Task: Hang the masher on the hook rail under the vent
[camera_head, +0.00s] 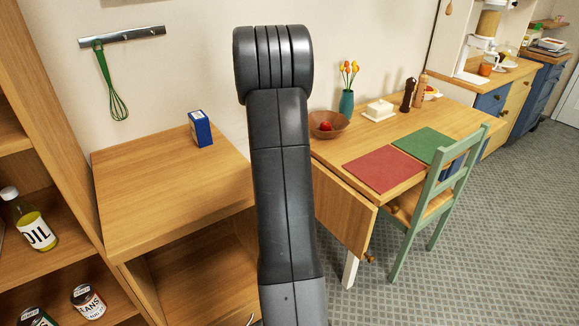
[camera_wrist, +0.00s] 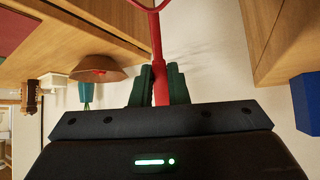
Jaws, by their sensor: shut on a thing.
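My gripper (camera_wrist: 159,82) shows in the wrist view, its dark green fingers shut on the red handle of the masher (camera_wrist: 156,40). The handle runs up the picture and widens into a red curve cut off at the top edge, so most of the head is out of view. In the head view my arm hides the gripper and the masher. The hook rail (camera_head: 122,36) is a silver strip on the wall at upper left. A green whisk (camera_head: 110,85) hangs from its left part; the rest of the rail looks free. No vent is in view.
A wooden cabinet (camera_head: 150,195) stands below the rail, with a blue box (camera_head: 200,129) near its back right corner. Open shelves (camera_head: 50,262) rise at left. Right of my arm, a drop-leaf table (camera_head: 440,112) holds a bowl (camera_head: 328,124) and a vase (camera_head: 346,104).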

